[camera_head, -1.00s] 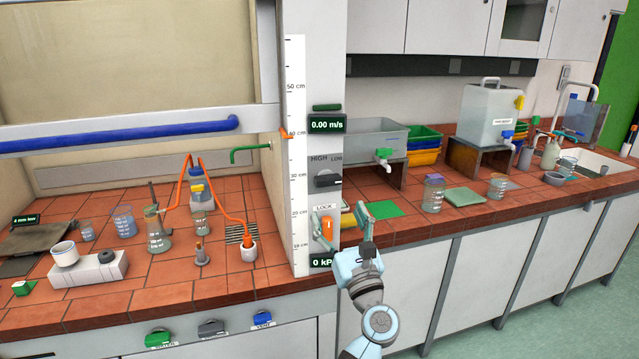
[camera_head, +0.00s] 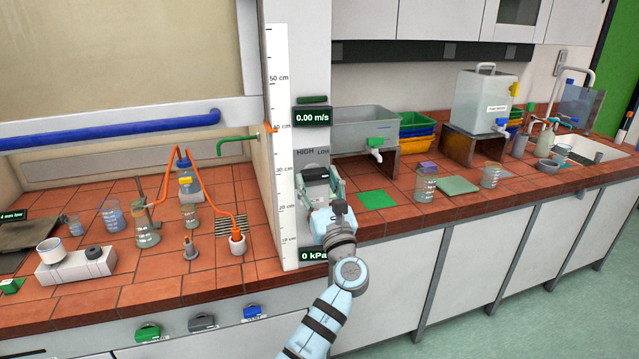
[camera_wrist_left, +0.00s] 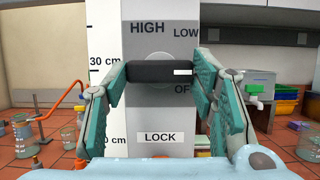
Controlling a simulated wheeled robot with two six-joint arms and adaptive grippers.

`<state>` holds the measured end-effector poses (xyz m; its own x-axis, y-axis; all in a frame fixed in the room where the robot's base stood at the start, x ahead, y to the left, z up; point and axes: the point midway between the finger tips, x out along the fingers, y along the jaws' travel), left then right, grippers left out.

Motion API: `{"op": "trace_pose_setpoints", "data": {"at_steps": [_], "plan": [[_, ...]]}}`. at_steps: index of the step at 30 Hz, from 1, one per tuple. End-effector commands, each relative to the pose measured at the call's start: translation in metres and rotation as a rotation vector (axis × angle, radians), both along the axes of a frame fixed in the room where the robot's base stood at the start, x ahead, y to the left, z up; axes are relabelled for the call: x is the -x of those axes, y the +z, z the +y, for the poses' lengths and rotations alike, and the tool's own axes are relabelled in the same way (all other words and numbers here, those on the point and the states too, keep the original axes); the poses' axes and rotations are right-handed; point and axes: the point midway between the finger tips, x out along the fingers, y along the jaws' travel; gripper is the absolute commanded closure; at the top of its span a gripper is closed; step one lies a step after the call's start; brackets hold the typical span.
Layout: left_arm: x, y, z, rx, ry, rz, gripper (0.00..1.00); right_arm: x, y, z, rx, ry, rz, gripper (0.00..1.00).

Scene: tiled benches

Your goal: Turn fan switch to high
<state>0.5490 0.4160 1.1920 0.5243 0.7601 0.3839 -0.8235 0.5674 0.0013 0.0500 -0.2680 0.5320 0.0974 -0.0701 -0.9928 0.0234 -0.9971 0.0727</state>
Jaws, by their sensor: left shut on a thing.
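The fan switch (camera_head: 314,172) is a dark bar-shaped knob on the grey post beside the fume hood. In the left wrist view the knob (camera_wrist_left: 158,72) lies level, with its white mark at the right end. The label HIGH is above and left of it, LOW above and right, and a partly covered "OF" label below right. My left gripper (camera_head: 318,182) is shut on the knob, a teal finger at each end. The fingers also show in the left wrist view (camera_wrist_left: 160,84). My right gripper is not in view.
The airflow display (camera_head: 311,117) above the switch reads 0.00 m/s. A LOCK label (camera_wrist_left: 159,138) is below the knob. The hood at left holds glassware and orange tubing (camera_head: 207,190). A green mat (camera_head: 377,199) lies on the bench at right.

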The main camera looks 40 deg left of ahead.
Motion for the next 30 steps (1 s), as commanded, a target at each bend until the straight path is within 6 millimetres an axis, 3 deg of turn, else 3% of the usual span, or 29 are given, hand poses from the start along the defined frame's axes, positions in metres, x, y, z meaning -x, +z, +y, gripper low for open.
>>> {"op": "trace_pose_setpoints", "data": {"at_steps": [11,30], "plan": [[-0.001,-0.002,-0.002,0.027,-0.001,-0.039,0.76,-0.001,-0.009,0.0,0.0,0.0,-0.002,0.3],[-0.006,-0.003,-0.005,0.313,-0.005,-0.453,0.76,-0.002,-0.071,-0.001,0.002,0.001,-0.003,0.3]]}}
